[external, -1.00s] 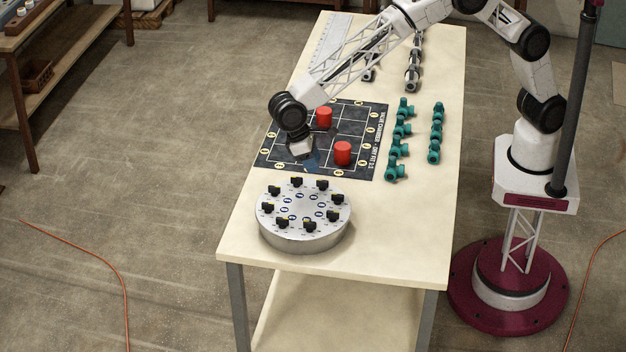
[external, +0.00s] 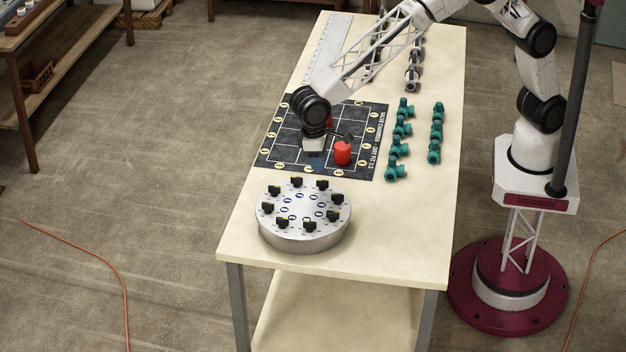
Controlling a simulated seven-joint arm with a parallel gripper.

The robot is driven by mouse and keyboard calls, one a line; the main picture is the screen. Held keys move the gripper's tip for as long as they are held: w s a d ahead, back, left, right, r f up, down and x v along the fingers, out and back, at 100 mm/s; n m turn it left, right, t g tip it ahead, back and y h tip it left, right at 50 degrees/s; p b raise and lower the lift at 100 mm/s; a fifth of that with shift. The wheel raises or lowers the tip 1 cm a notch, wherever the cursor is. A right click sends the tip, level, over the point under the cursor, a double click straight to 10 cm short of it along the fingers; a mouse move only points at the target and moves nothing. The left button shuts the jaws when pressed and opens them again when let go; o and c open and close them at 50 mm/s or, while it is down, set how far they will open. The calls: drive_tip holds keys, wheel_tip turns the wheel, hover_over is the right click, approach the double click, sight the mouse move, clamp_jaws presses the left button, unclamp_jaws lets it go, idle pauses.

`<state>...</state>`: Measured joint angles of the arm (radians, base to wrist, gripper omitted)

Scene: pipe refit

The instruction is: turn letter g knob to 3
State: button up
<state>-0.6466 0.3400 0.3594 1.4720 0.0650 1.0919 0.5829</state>
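A round metal dial plate (external: 304,236) stands at the near end of the table. Several black knobs (external: 309,225) with small yellow marks sit in a ring on its top, around blue round labels. The letters and numbers are too small to read, so I cannot tell which knob is g or where it points. My gripper (external: 315,160) is above the black grid mat, behind the dial plate and apart from the knobs. Its fingers are too small and partly hidden to tell whether they are open or shut.
A black grid mat (external: 285,159) lies behind the dial plate. A red cylinder (external: 342,153) stands on it beside my gripper; another is mostly hidden. Teal fittings (external: 435,135) stand in rows at the right. A ruler (external: 328,50) lies at the far left. Table around the plate is clear.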

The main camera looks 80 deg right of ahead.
sight(322, 185)
drive_tip(key=shift+s+r+t, duration=0.1)
drive_tip(key=shift+s+t, duration=0.5)
drive_tip(key=shift+t, duration=0.2)
drive_tip(key=shift+f, duration=3.9)
drive_tip(key=shift+c, duration=0.4)
clamp_jaws()
